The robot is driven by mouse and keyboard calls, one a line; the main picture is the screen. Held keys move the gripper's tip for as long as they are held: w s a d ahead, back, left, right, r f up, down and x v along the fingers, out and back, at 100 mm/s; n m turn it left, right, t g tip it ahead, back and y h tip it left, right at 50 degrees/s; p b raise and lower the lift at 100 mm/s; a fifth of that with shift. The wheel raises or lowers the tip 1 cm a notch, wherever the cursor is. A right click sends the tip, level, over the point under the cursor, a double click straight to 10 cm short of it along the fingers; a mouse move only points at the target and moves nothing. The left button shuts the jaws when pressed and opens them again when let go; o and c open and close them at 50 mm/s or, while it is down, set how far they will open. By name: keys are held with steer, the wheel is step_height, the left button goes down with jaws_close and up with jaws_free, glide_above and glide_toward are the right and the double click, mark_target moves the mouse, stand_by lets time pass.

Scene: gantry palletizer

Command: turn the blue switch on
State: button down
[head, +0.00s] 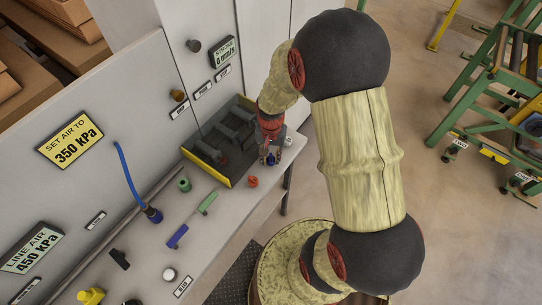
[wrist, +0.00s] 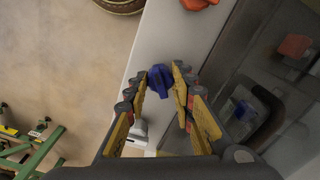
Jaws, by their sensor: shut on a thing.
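The blue switch (wrist: 160,80) is a small blue knob at the edge of the pale worktop, seen between my fingertips in the wrist view. In the head view its blue (head: 270,159) shows just below my gripper (head: 269,152), partly hidden by the fingers. My gripper (wrist: 160,84) is shut on the blue switch, one yellow finger on each side. Which way the switch is turned, and any on or off mark, I cannot tell.
An orange-red knob (head: 253,182) sits close by on the worktop. A dark yellow-edged tray (head: 205,170) stands behind my gripper. A white knob (head: 288,142) is just right. A green handle (head: 207,203) and a blue-violet handle (head: 177,237) lie farther along the worktop.

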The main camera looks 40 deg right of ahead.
mark_target(271, 159)
steer(key=shift+m, duration=0.8)
steer(key=c, duration=1.6)
jaws_free()
steer(key=shift+o, duration=0.5)
step_height(271, 159, up, 12)
